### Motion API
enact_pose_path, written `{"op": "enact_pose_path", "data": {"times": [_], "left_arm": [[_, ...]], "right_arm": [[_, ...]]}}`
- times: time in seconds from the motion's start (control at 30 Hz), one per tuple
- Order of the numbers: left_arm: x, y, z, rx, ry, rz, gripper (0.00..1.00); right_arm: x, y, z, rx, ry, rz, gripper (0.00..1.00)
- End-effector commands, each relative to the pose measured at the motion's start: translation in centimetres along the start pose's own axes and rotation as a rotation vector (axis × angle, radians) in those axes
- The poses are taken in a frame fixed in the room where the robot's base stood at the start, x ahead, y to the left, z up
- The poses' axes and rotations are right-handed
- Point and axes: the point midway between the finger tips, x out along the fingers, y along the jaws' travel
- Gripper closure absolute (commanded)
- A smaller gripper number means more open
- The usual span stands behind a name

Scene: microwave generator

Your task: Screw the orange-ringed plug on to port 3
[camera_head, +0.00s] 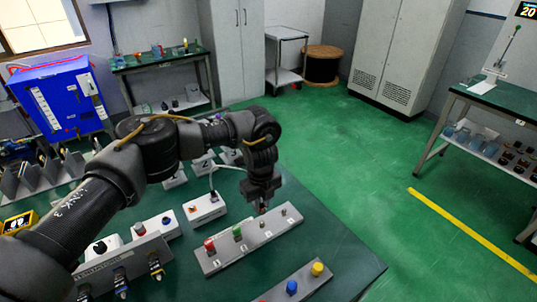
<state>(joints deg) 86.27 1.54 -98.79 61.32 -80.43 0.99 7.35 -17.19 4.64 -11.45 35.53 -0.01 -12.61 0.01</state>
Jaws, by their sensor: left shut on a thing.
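My left gripper (262,205) reaches down from the left over a grey strip panel (246,246) on the green table. It is shut on a small plug, mostly hidden between the fingers; a hint of orange-red shows at the fingertips. The held plug is just above or at the third position of the panel; I cannot tell if it touches. A red plug (209,245) and a green plug (237,232) stand on the panel to the left. A bare port (284,212) shows to the right. My right gripper is not in view.
A white box (204,209) with a pale cable (212,180) stands behind the panel. A second grey strip in front carries a blue cap (291,287) and a yellow cap (317,269). The table's right part (340,250) is bare.

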Motion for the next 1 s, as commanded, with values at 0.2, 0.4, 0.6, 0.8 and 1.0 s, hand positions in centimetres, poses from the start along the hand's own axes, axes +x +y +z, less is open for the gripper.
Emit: {"op": "enact_pose_path", "data": {"times": [0.2, 0.4, 0.6, 0.8, 1.0], "left_arm": [[1.7, 0.0, -0.1, -0.008, 0.001, 0.000, 1.00], [3.5, 0.0, -0.1, -0.019, 0.000, -0.001, 1.00], [5.0, 0.0, -0.1, -0.029, 0.000, 0.000, 1.00], [5.5, 0.0, -0.1, -0.032, 0.000, -0.001, 1.00], [5.4, 0.0, -0.1, -0.032, 0.000, -0.001, 1.00]], "right_arm": [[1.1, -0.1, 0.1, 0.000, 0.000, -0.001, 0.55], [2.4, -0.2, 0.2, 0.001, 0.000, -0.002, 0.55], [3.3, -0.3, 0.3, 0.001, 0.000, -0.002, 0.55], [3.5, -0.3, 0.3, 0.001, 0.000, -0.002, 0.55], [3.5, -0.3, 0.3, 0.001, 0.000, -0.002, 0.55]]}}
